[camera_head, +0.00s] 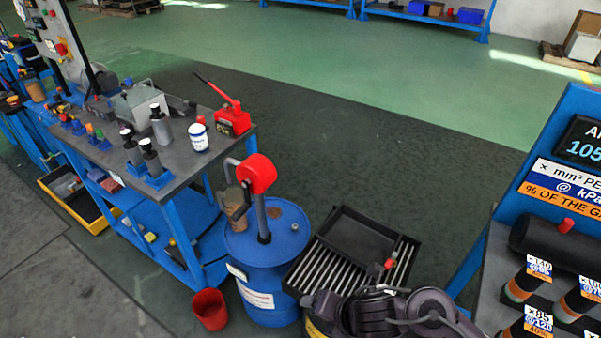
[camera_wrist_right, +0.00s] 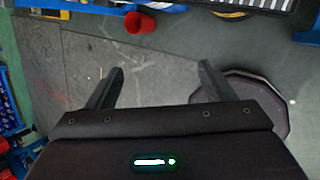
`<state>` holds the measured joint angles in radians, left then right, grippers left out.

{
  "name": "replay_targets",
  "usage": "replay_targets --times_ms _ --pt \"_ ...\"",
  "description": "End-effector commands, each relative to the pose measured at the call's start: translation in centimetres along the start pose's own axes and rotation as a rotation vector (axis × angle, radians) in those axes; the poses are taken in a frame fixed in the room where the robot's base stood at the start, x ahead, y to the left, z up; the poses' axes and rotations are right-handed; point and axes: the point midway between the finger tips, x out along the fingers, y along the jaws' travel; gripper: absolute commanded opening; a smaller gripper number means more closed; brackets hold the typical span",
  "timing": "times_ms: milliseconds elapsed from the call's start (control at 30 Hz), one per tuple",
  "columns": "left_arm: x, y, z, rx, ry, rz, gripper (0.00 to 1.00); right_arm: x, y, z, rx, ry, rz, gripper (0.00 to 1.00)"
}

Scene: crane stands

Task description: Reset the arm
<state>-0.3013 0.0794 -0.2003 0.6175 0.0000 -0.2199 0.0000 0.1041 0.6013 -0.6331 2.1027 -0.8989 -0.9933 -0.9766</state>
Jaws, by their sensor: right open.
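My right gripper (camera_wrist_right: 161,68) shows in the right wrist view. Nothing is held. A red bucket (camera_wrist_right: 140,22) stands on the floor beyond the fingers and also shows in the head view (camera_head: 210,309). My left gripper is in neither view. I cannot make out the right gripper in the head view.
A black tray (camera_head: 355,240) lies right of the drum. A blue stand (camera_head: 560,110) is at right. Open green floor lies behind.

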Motion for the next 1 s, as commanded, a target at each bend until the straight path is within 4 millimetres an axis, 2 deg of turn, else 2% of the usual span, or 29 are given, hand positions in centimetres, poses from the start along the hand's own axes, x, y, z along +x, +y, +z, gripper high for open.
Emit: replay_targets --times_ms 33,67,100,167,200,300,500,700,767,800,1000 --pt "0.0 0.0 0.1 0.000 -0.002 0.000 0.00 -0.9 1.4 0.0 0.218 -0.033 0.034 0.76" --pt "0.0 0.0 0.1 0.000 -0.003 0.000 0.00 -1.6 1.9 0.5 0.374 -0.060 0.046 0.76" --pt "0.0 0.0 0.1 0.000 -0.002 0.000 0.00 -2.5 2.0 1.2 0.587 -0.093 0.057 0.76" --pt "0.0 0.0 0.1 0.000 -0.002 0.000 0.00 -3.8 1.5 2.2 0.880 -0.136 0.061 0.76" --pt "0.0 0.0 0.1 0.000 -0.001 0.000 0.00 -4.5 0.7 2.6 1.052 -0.160 0.057 0.76" --pt "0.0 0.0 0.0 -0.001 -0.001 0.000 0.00 -6.1 -1.5 3.3 1.414 -0.211 0.036 0.76" --pt "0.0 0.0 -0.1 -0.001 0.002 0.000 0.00 -8.6 -6.4 2.9 1.983 -0.305 -0.034 0.76" --pt "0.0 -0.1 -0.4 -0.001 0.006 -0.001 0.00 -10.9 -11.0 1.0 2.451 -0.413 -0.120 0.76" --pt "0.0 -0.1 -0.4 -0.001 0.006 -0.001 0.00 -11.3 -12.2 0.4 2.557 -0.445 -0.146 0.76" --pt "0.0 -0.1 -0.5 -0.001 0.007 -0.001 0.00 -9.9 -12.4 0.6 2.537 -0.441 -0.148 0.76" --pt "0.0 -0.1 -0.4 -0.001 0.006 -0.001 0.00 -5.0 -14.2 0.1 2.526 -0.443 -0.171 0.76"
